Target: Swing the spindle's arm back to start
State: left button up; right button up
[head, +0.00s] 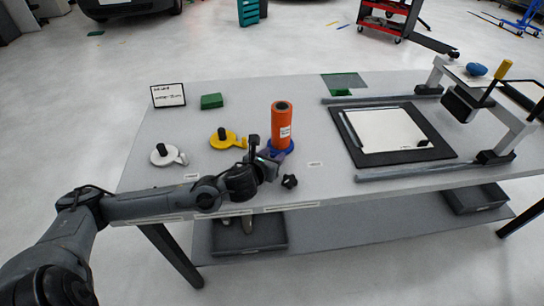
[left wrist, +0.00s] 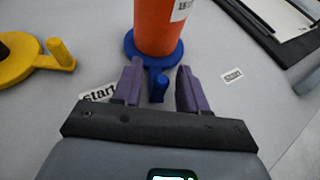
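The blue spindle (head: 279,147) stands on the table and carries an upright orange roll (head: 283,125). In the left wrist view its blue base (left wrist: 135,47) shows under the roll, and its short arm ends in an upright blue peg (left wrist: 158,88). The arm points toward my left gripper (left wrist: 158,82). The two purple fingers are apart, one on each side of the peg, with visible gaps. In the head view the left gripper (head: 268,158) is at the spindle's near side. A start label (left wrist: 232,76) lies right of the spindle, another (left wrist: 98,93) to its left. My right gripper is not seen.
A yellow spindle (head: 228,140) and a white one (head: 168,155) stand to the left, both empty. A green block (head: 211,101) and a sign (head: 168,95) are behind them. A black mat (head: 435,148) with a white sheet lies right, between rails under a bridge frame.

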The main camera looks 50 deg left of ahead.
pick_arm(q)
jog(key=shift+s+d, duration=0.1)
jog(key=shift+s, duration=0.1)
jog(key=shift+s+d+r, duration=0.1)
jog(key=shift+s+r, duration=0.1)
jog(key=v, duration=0.8)
jog(key=shift+s+b, duration=0.25)
jog(key=shift+b, duration=0.05)
jog(key=shift+v, duration=0.75)
jog(key=shift+r, duration=0.1)
